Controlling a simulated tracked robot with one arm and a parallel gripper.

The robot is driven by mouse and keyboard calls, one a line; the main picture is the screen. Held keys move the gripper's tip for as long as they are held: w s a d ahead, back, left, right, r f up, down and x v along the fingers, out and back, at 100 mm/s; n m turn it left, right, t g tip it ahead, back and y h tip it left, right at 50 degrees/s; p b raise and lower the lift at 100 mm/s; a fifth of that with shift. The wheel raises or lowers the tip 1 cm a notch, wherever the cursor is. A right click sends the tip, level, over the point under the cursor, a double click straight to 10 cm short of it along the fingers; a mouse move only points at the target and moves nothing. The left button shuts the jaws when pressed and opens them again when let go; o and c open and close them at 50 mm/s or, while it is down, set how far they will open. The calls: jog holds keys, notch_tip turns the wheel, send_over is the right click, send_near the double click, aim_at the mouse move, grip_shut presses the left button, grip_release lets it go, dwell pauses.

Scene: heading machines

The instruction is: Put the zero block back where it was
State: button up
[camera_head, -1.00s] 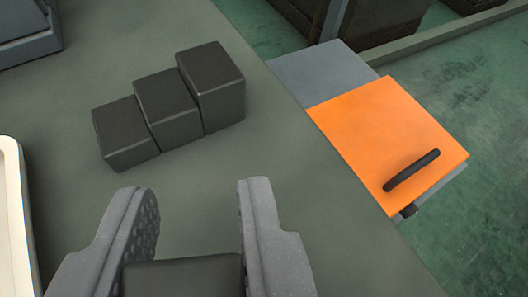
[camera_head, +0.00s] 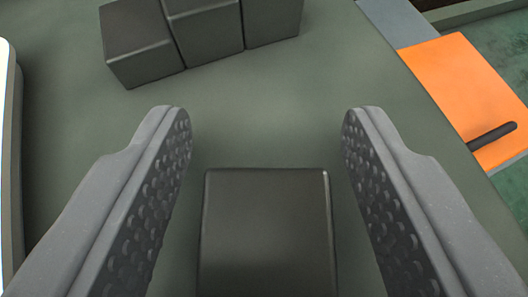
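A plain dark block (camera_head: 266,235) lies between the two fingers of my gripper (camera_head: 267,135) in the head view. My gripper is open, with a visible gap on each side of the block. The block's near end is cut off by the bottom edge. No mark shows on the block, so I cannot tell from looks alone whether it is the zero block. Three more dark blocks stand side by side in a stepped row ahead: a left one (camera_head: 140,45), a middle one (camera_head: 205,30) and a right one (camera_head: 270,20), partly cut off by the top edge.
The grey-green table top (camera_head: 270,110) is clear between the fingertips and the row. An orange panel (camera_head: 465,85) with a black handle (camera_head: 492,136) is beyond the table's right edge. A pale-rimmed object (camera_head: 10,150) stands at the far left.

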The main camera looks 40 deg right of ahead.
jog(key=shift+r, duration=0.15)
jog(key=p+v, duration=0.1)
jog(key=v, duration=1.1)
jog(key=shift+p, duration=0.3)
jog(key=shift+s, duration=0.1)
jog(key=s+d+r+n+t+y, duration=0.1)
jog(key=s+r+y, duration=0.1)
jog(key=r, duration=0.8)
jog(key=s+d+r+n+t+y, duration=0.1)
jog(key=s+r+n, duration=0.1)
jog(key=r, duration=0.8)
jog(key=s+d+r+n+t+y, duration=0.1)
jog(key=s+r+n+t+y, duration=0.1)
jog(key=s+r, duration=0.4)
jog(key=s+d+r+n+t+y, duration=0.1)
jog(key=s+r, duration=0.6)
jog(key=r, duration=0.9)
jog(key=shift+d+r+n+t+y, duration=0.3)
jog(key=shift+n+t+y, duration=0.3)
jog(key=shift+n+y, duration=0.45)
jog(key=shift+r+p, duration=0.4)
